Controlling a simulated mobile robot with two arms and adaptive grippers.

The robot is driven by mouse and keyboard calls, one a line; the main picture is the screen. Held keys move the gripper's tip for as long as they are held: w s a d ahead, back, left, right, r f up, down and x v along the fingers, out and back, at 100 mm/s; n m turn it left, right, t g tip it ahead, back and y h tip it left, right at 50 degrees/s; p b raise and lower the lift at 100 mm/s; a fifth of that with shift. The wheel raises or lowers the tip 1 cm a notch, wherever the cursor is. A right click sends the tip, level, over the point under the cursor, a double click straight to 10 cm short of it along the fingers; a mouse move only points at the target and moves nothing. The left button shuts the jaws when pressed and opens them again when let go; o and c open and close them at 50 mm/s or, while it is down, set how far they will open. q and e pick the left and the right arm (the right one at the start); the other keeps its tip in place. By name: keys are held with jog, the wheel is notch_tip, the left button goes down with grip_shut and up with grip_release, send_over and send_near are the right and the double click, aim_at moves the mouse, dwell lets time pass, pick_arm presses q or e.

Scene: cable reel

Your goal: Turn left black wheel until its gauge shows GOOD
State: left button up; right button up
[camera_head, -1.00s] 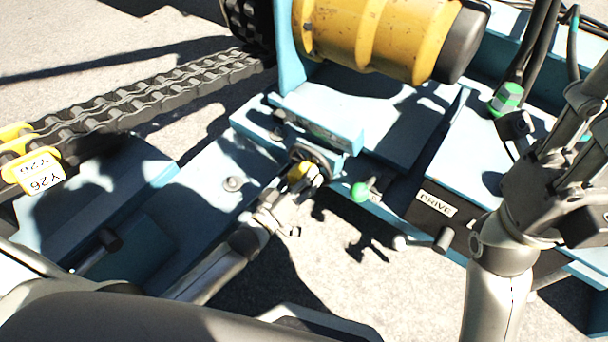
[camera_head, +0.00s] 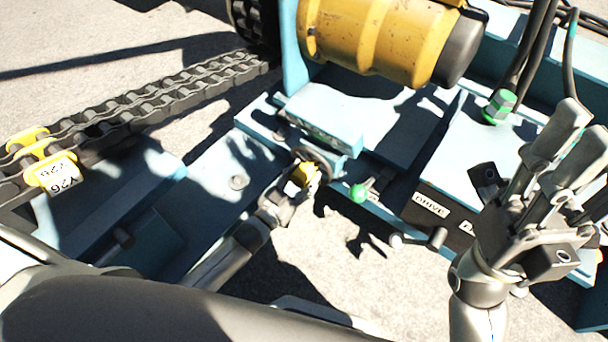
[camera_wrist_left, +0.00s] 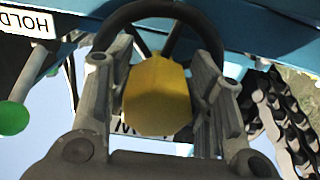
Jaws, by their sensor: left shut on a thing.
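The black wheel (camera_head: 318,156) sits at the front of a blue block on the machine, with a yellow hub (camera_head: 304,174) on its near side. In the left wrist view the black rim (camera_wrist_left: 160,10) arches behind the yellow hub (camera_wrist_left: 157,95). My left gripper (camera_head: 299,184) is shut on the yellow hub, one finger on each side of it. The gauge reading cannot be made out; a label behind the hub is mostly hidden. My right gripper (camera_head: 570,150) is raised at the right, its fingers apart and empty, away from the wheel.
A green-knobbed lever (camera_head: 359,193) stands just right of the wheel. A DRIVE label (camera_head: 431,205) and a grey-knobbed lever (camera_head: 397,240) are farther right. A yellow drum (camera_head: 375,40) lies behind. A black cable chain (camera_head: 150,100) with a Y26 tag runs left.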

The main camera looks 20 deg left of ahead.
dwell(0.4)
pick_arm(q)
jog(key=o, duration=1.3)
jog(key=shift+s, duration=0.1)
jog(key=v, duration=1.1)
jog(key=shift+s+a, duration=0.15)
jog(key=shift+s, duration=0.25)
jog(key=shift+o, duration=0.4)
